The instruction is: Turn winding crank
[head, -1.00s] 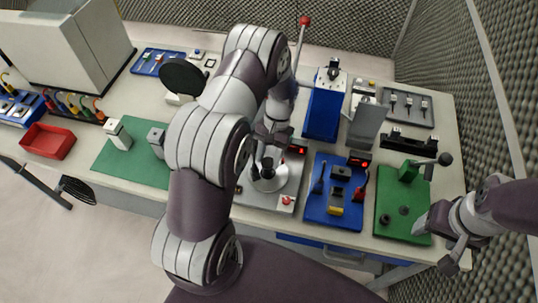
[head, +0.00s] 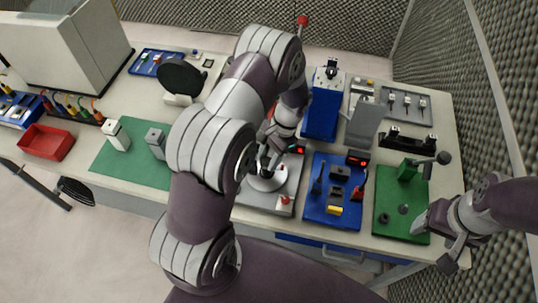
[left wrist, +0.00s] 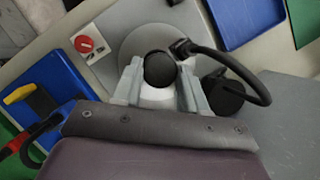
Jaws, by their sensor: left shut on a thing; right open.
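A grey station plate (head: 245,213) carries a round silver disc (head: 268,184), partly hidden by my left arm. In the left wrist view a round black knob (left wrist: 159,67) stands over the disc (left wrist: 135,41). My left gripper (head: 264,162) is over the disc; in the left wrist view its two fingers (left wrist: 160,80) are shut on the black knob, one on each side. A curved black rod or cable (left wrist: 235,66) beside the knob ends near a dark round part (left wrist: 225,97). My right gripper (head: 440,240) is open and empty at the green board's right front corner.
A red button (head: 286,200) sits on the plate's front right corner. A blue board (head: 318,218) with small fixtures lies to its right. A foam wall stands close on the right.

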